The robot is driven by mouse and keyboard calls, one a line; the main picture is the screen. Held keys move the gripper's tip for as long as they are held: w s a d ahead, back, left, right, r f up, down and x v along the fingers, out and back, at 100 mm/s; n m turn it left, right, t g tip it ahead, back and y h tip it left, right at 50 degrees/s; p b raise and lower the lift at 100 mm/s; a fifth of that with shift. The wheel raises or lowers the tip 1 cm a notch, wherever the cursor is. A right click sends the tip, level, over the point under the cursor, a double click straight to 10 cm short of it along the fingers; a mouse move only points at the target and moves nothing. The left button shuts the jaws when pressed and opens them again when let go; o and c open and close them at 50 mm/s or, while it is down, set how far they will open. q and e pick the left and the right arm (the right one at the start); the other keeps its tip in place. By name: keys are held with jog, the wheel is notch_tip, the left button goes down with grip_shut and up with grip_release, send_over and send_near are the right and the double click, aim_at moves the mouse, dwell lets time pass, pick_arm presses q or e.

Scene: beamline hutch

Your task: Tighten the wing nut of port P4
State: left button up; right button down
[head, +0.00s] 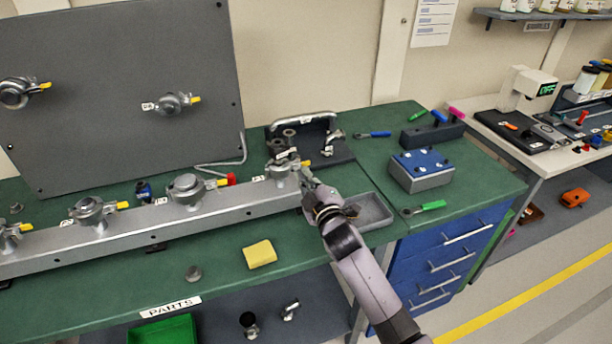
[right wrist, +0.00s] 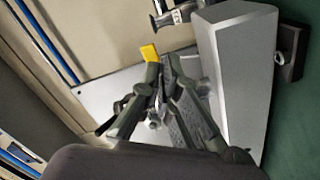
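The rightmost port on the long grey rail, a metal clamp (head: 281,172) with a yellow-tipped wing nut (head: 306,163), stands at the middle of the head view. Its label is too small to read surely as P4. My right gripper (head: 307,180) is right beside this port, just below the yellow tip. In the right wrist view the two fingertips of my right gripper (right wrist: 163,62) are close together, with the yellow tip (right wrist: 150,52) against or just behind the left one. Whether anything is pinched between them is hidden. My left gripper is not in view.
The grey rail (head: 140,227) carries several more clamps, one with a red tip (head: 231,179). A grey tray (head: 372,212) lies just right of my right gripper. A yellow sponge (head: 260,254) lies in front of the rail. A blue-topped box (head: 420,170) stands further right.

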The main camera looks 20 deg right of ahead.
jog(key=shift+f, duration=0.3)
jog(key=c, duration=2.1)
grip_release()
jog(key=shift+s+d+r, duration=0.1)
jog(key=shift+r, duration=0.1)
jog(key=s, duration=1.2)
jog(key=shift+d, duration=0.15)
